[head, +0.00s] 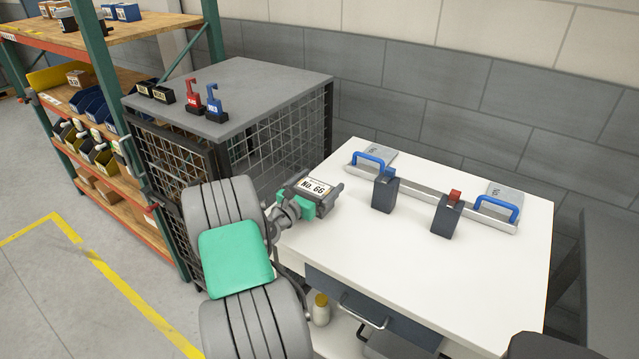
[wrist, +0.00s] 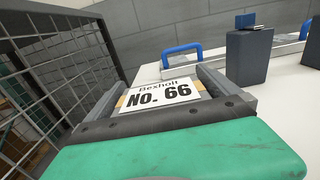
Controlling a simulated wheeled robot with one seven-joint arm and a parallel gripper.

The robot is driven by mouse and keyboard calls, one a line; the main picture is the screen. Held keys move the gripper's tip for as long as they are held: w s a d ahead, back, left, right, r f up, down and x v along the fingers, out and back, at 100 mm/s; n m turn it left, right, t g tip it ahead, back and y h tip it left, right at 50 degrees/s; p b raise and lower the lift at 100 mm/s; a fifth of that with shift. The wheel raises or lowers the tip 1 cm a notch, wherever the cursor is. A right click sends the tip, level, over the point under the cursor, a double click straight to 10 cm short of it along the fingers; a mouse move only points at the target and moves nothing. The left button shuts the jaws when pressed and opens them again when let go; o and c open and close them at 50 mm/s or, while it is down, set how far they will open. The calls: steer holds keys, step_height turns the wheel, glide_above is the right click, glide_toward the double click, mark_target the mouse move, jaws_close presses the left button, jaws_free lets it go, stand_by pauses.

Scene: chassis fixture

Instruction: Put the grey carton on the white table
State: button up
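In the wrist view the label (wrist: 158,93) lies between the two grey fingers, with the name Bexholt above the number. Narrow tan strips show beside the label.
On the table, a metal rail with blue handles (head: 368,160) runs along the back, with two dark upright blocks (head: 385,194) (head: 447,216) in front. The front middle is clear. A grey-topped mesh cage (head: 255,90) stands left, holding red and blue pieces. Shelving stands farther left.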

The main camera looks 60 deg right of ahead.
steer(key=shift+r, duration=0.2)
steer(key=a, duration=0.4)
steer(key=w+a+b, duration=0.1)
steer(key=a, duration=0.3)
steer(key=w+a, duration=0.1)
steer(key=a, duration=0.3)
steer(key=shift+s, duration=0.1)
